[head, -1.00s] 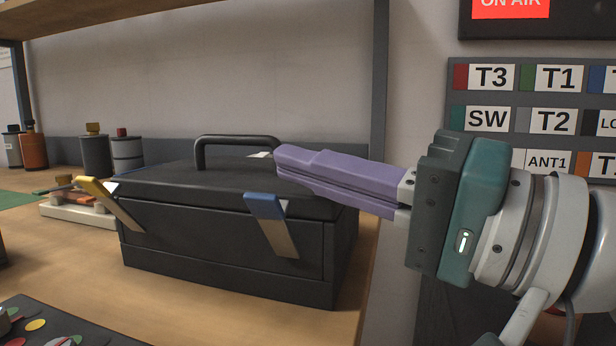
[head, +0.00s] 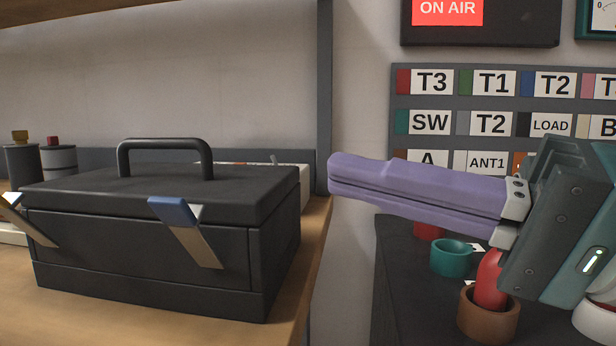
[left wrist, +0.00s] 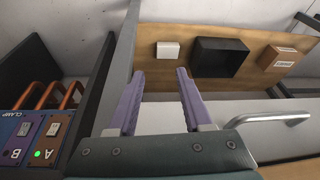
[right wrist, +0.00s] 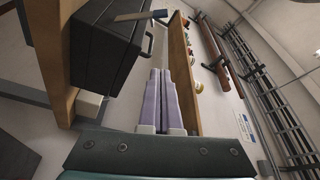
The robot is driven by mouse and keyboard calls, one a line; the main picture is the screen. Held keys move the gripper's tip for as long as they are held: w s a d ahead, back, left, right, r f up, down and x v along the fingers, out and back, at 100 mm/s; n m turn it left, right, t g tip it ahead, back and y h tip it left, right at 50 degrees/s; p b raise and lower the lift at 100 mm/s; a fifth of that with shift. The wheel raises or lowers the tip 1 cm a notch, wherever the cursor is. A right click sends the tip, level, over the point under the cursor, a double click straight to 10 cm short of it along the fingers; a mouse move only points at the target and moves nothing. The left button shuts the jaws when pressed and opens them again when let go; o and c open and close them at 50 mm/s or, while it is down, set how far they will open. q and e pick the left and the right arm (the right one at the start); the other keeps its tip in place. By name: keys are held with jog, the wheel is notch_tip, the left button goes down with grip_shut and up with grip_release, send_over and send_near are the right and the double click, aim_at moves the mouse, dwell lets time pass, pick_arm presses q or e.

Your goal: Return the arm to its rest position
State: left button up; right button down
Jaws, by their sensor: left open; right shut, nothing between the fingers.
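My right gripper (head: 332,174) is shut and empty in the head view, its purple fingers pressed together and pointing left. It is in the air to the right of the black toolbox (head: 150,235), apart from it. In the right wrist view the shut fingers (right wrist: 160,72) point past the toolbox (right wrist: 105,45). My left gripper (left wrist: 158,72) shows only in the left wrist view. Its two purple fingers are apart with nothing between them, in front of a wooden shelf (left wrist: 187,62).
The toolbox stands on a wooden bench (head: 312,225) with its lid down. Right of the bench, a dark surface holds a teal cup (head: 450,257) and a brown cup (head: 487,315). A label board (head: 445,110) hangs behind. In the left wrist view, a metal handle (left wrist: 275,117) is at right.

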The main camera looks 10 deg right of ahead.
jog(key=s+f+n+g+h+p, duration=0.1)
jog(key=s+n+g+h+p, duration=0.55)
jog(key=p, duration=1.05)
jog(key=s+d+r+m+g+h+p, duration=0.2)
jog(key=s+d+r+h+p, duration=0.2)
jog(key=s+d+h+p, duration=0.6)
notch_tip(320, 180, up, 36)
jog(key=p, duration=3.7)
jog(key=shift+y, duration=0.45)
jog(key=shift+r+t, duration=0.1)
jog(key=shift+t, duration=0.15)
